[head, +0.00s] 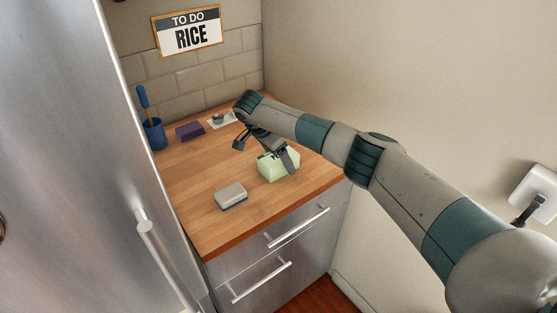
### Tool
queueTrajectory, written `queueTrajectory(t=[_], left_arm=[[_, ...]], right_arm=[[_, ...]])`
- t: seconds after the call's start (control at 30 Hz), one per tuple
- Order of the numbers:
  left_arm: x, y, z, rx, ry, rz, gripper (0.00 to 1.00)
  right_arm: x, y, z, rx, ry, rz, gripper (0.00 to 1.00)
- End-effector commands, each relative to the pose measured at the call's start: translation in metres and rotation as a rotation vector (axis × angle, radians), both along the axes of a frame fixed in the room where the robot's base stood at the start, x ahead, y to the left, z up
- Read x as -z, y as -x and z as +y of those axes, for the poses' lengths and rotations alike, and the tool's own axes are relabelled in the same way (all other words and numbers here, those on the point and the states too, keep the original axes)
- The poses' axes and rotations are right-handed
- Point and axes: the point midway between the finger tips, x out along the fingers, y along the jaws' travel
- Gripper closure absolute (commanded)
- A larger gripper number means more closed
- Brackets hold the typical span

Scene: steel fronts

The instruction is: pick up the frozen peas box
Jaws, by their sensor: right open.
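A pale green box (273,173), which looks like the frozen peas box, stands on the wooden counter (197,214) near its right side. No label on it can be read from here. My right gripper (266,150) is open just above and behind the box. One dark finger overlaps the box's right part in the picture, and the other finger is to the left, beyond the box. I cannot tell whether a finger touches the box. My left gripper is not in view.
A grey and white sponge-like block (231,196) lies in front of the box. A purple box (190,131), a blue cup with a brush (154,134) and a small white tray (213,125) stand farther back. A wall is close on the right, a steel door (80,160) on the left.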

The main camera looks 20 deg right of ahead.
Motion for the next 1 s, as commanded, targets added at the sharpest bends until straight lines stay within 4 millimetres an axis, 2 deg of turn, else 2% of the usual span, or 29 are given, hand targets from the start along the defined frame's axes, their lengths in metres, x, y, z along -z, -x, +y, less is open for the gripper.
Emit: queueTrajectory(t=[1.0], left_arm=[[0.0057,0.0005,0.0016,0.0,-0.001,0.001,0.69]], right_arm=[[0.004,-0.0001,-0.0002,-0.001,0.001,0.0,0.2]])
